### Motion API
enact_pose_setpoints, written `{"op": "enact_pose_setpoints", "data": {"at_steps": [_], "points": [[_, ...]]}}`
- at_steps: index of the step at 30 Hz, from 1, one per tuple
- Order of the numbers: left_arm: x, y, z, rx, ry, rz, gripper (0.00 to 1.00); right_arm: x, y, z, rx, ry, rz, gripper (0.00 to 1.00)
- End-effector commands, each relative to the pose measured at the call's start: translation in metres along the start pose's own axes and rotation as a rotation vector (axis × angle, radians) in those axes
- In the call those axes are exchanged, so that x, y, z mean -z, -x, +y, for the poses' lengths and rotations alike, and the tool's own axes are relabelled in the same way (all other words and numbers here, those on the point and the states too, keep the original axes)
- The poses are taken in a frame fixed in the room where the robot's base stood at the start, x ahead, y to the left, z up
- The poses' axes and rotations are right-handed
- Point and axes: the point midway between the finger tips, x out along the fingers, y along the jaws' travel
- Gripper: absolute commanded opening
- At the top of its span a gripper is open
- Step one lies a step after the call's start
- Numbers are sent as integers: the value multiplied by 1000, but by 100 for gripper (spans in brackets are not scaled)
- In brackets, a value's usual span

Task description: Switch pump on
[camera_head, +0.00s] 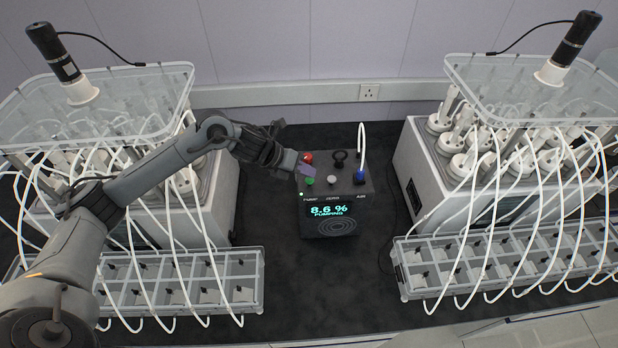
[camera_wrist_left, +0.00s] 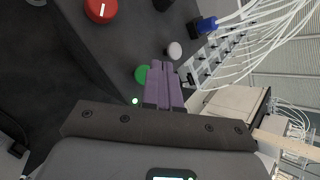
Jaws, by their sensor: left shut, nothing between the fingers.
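The pump box (camera_head: 318,226) is a dark unit in the middle of the bench. Its lit display (camera_head: 328,208) reads 8.6 % and "PUMPING". On its top are a green button (camera_head: 309,181), a red knob (camera_head: 308,157) and a pale button (camera_head: 331,179). My left gripper (camera_head: 309,170) is shut and empty, its purple fingers over the green button's side of the box. In the left wrist view the fingertips (camera_wrist_left: 161,66) lie beside the green button (camera_wrist_left: 141,75) and partly cover it; contact cannot be told. The red knob (camera_wrist_left: 101,9) and pale button (camera_wrist_left: 174,49) are clear. My right gripper is not in view.
A blue connector (camera_head: 359,177) with a white tube stands on the box's right edge. Reactor units with bottles and tubes flank it, with clear trays (camera_head: 262,283) in front. Dark bench (camera_head: 350,290) is free before the box. A small green light (camera_wrist_left: 135,101) glows near the green button.

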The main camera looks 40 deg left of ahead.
Motion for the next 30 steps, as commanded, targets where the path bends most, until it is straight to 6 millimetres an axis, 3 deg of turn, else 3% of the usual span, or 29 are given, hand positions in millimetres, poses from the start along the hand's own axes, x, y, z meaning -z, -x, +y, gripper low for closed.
{"op": "enact_pose_setpoints", "data": {"at_steps": [8,24,30], "points": [[-4,5,-4,0,-1,-1,0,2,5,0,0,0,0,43],[-29,39,-29,0,-2,-1,0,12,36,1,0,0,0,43],[-31,42,-31,0,-1,-1,0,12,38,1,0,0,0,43]]}}
